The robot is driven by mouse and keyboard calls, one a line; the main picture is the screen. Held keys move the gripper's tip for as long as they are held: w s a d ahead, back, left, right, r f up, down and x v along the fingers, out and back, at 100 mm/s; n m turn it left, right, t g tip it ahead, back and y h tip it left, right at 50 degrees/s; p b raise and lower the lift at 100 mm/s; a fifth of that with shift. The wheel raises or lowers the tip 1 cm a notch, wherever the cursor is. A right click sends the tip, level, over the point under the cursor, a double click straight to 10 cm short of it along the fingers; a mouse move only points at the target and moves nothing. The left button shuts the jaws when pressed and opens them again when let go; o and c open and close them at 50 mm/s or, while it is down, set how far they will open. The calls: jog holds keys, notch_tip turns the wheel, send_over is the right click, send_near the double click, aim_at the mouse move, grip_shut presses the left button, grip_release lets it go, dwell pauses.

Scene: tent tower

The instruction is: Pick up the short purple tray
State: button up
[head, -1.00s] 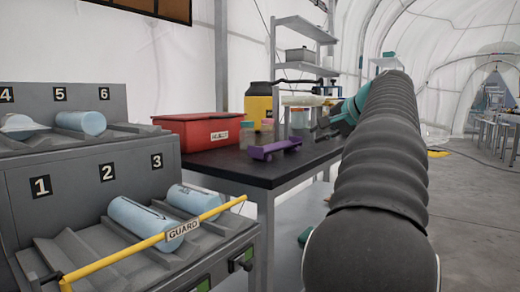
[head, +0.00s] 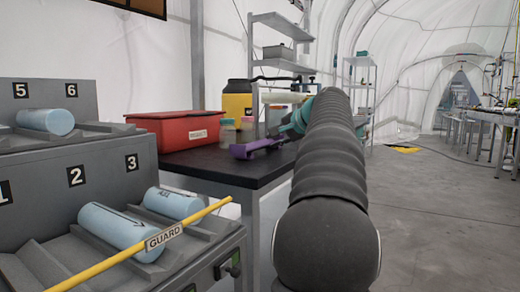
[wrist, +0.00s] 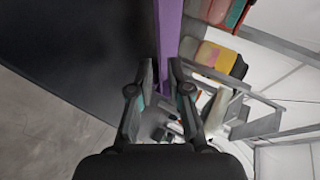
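The short purple tray (head: 257,147) is at the right end of the dark tabletop in the head view, in front of the red box. In the wrist view it is a narrow purple strip (wrist: 168,35) running down from the top edge to between the fingertips. My gripper (wrist: 164,78) has its two fingers close together, one on each side of the strip, and appears shut on it. In the head view my gripper and arm hide the tray's right end. I cannot tell whether the tray is clear of the tabletop.
A red box (head: 185,132), a yellow and black container (head: 237,103) and small jars (head: 227,131) stand behind the tray on the table (head: 205,172). A grey rack (head: 100,185) with blue cylinders and a yellow guard bar is at left. Open floor (head: 430,220) lies right.

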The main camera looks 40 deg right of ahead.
aim_at(267, 155)
jog(key=x, duration=0.4)
jog(key=shift+w+a+f+b, duration=0.1)
jog(key=shift+w+f+b, duration=0.15)
jog(key=shift+w+b, duration=0.1)
grip_shut()
jog(key=shift+r, duration=0.15)
